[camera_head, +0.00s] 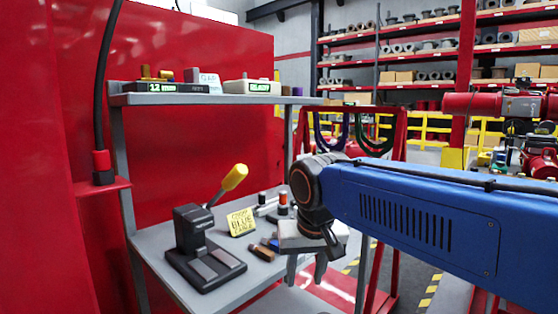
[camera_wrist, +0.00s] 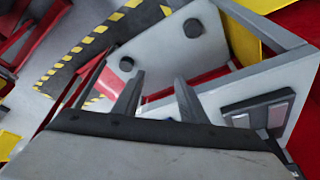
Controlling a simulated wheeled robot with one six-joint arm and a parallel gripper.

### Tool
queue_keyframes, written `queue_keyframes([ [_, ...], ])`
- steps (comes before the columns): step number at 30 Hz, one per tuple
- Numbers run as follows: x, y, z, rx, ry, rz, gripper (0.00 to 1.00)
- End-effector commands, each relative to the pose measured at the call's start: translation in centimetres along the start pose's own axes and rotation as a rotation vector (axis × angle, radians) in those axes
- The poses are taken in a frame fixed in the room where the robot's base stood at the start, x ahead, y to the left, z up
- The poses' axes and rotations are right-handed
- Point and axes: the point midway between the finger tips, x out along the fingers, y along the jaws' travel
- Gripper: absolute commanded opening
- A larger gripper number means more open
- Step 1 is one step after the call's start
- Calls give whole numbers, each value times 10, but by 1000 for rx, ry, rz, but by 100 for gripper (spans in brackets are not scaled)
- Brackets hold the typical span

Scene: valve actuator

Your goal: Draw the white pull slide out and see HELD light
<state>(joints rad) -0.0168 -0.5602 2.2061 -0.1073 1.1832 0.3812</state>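My gripper (camera_head: 306,272) points down over the front right of the grey workbench in the head view. In the wrist view its two fingers (camera_wrist: 160,82) are apart with nothing between them. A pale panel with two black round knobs (camera_wrist: 175,48) lies beyond the fingers in the wrist view, apart from them; I cannot tell whether it is the white pull slide. I cannot pick out a light marked HELD. A black device (camera_head: 193,232) with a yellow-handled lever (camera_head: 234,177) stands on the bench, left of my gripper.
The upper shelf (camera_head: 200,98) holds a box with a green display (camera_head: 163,88) and a white box with a green label (camera_head: 259,87). A red panel (camera_head: 200,50) stands behind.

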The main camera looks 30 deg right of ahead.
Motion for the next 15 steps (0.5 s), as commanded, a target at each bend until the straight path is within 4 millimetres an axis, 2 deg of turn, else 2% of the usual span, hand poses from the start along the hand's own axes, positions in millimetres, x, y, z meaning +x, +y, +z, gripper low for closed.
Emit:
queue_keyframes([
  [1,-11,-3,-20,45,-8,18,38],
  [3,-25,-5,-44,115,-16,45,38],
  [15,-91,-19,-177,554,-20,223,38],
])
